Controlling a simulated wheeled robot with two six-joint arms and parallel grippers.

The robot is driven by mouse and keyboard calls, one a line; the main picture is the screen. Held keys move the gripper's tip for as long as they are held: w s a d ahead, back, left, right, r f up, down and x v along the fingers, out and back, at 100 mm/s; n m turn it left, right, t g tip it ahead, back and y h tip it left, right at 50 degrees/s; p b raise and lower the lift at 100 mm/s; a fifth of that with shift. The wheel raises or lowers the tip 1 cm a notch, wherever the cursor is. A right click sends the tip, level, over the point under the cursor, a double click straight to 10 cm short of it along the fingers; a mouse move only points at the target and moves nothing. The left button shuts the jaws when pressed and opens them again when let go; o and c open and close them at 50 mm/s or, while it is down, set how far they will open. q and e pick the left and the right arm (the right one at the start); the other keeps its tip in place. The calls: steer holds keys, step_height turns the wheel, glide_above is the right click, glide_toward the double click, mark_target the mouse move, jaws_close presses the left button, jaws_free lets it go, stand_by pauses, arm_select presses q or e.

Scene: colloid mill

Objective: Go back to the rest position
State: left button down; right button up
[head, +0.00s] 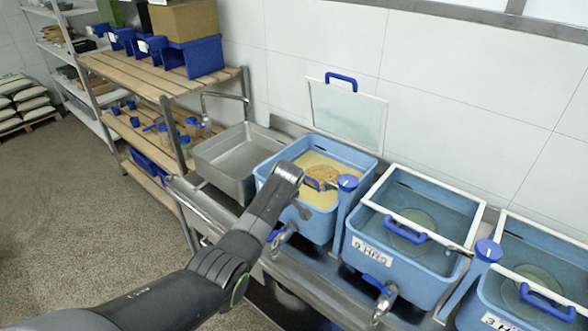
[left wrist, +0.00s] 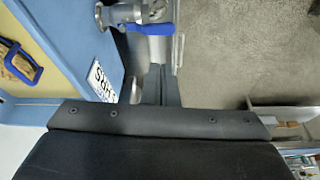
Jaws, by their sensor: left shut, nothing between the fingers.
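My left arm comes in from the lower left in the head view, and its wrist is in front of the blue tank (head: 318,228) with yellow contents. My left gripper (head: 303,211) shows small and dark below the wrist. In the left wrist view the two dark fingers of the gripper (left wrist: 154,72) are together with nothing between them. Beyond the fingertips are a metal tap (left wrist: 118,14) and its blue lever (left wrist: 150,29). I cannot tell how far the fingers are from them. My right gripper is in neither view.
A steel sink (head: 228,160) and a wooden rack (head: 130,72) are left.

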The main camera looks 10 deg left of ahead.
arm_select(q)
steer(key=s+a+f+m, duration=0.1)
steer(key=s+a+f, duration=0.2)
steer(key=s, duration=0.4)
steer(key=s+a+f+m+h, duration=0.1)
steer(key=s+a+f+m, duration=0.15)
steer(key=s, duration=0.35)
steer(key=s+a+f+m, duration=0.1)
steer(key=s+a+f, duration=0.25)
steer(key=s, duration=0.35)
steer(key=s+a+r+m+t, duration=0.1)
steer(key=s+r+m, duration=0.25)
steer(key=s, duration=0.95)
steer(key=s+a+r+m+t, duration=0.15)
steer(key=s+r, duration=0.35)
steer(key=s, duration=0.7)
step_height(320, 180, down, 33)
steer(key=a+g+b, duration=0.2)
steer(key=b, duration=0.6)
steer(key=s+f+b, duration=0.3)
steer(key=s+f, duration=0.4)
steer(key=f, duration=0.3)
steer(key=s+d+f+g+h+b, duration=0.1)
steer(key=s+f+b, duration=0.2)
steer(key=s+f, duration=0.5)
step_height(320, 180, down, 4)
steer(key=shift+d+r+m, duration=0.2)
steer(key=shift+d+m, duration=0.1)
steer(key=shift+m, duration=0.05)
